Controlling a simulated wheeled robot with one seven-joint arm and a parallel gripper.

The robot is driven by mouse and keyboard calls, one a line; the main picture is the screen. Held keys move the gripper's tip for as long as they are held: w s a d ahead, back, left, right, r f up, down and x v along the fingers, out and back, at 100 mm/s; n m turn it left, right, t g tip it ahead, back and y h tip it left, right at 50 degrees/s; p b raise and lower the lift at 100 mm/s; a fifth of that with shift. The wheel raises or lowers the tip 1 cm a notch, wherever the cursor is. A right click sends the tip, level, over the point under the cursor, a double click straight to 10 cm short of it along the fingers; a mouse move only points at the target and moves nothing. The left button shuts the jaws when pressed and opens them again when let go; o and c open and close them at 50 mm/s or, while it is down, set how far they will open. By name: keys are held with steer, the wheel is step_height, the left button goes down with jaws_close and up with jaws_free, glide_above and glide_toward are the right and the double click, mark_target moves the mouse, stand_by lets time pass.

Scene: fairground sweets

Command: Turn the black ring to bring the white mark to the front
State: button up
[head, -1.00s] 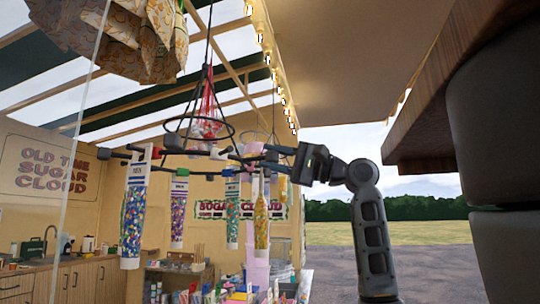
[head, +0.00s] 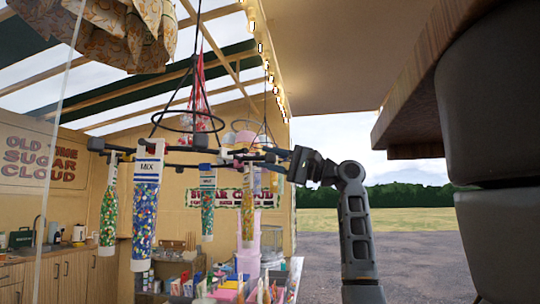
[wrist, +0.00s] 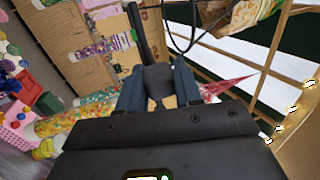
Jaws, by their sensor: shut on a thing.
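The black ring (head: 180,149) hangs from above in the head view, with black arms sticking out and tubes of coloured sweets hanging from it. A tube labelled MIX (head: 147,210) hangs nearest, with a green-filled tube (head: 108,205) to its left. A small white patch (head: 226,153) shows on the ring's right part; I cannot tell if it is the white mark. My gripper (head: 292,158) is at the ring's right side, shut on one of its black arms. In the wrist view, the fingers (wrist: 158,88) close on a dark bar, partly hidden by my gripper's body.
A glass edge (head: 72,60) stands at the left. A wooden counter (head: 60,275) is at the back left, and a display of goods (head: 215,285) stands below the ring. A dark wooden ledge (head: 410,105) juts in at the right. Open ground lies behind my arm.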

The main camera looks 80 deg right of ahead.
steer(key=shift+w+d+f+p, duration=0.1)
steer(key=shift+w+d+p, duration=0.15)
steer(key=shift+d, duration=0.4)
steer(key=shift+w+d+r+p, duration=0.1)
steer(key=shift+d+p, duration=0.1)
steer(key=shift+d, duration=0.5)
steer(key=shift+w+d+f+p, duration=0.1)
steer(key=shift+w+d+p, duration=0.15)
steer(key=shift+d, duration=0.4)
steer(key=w+d, duration=0.1)
steer(key=d, duration=0.2)
steer(key=w+d, duration=0.1)
steer(key=d, duration=0.1)
steer(key=shift+w+d+f, duration=0.1)
steer(key=shift+w+d, duration=0.05)
steer(key=shift+w, duration=0.15)
steer(key=o, duration=0.7)
steer(key=shift+o, duration=0.2)
steer(key=v, duration=1)
steer(key=shift+d, duration=0.1)
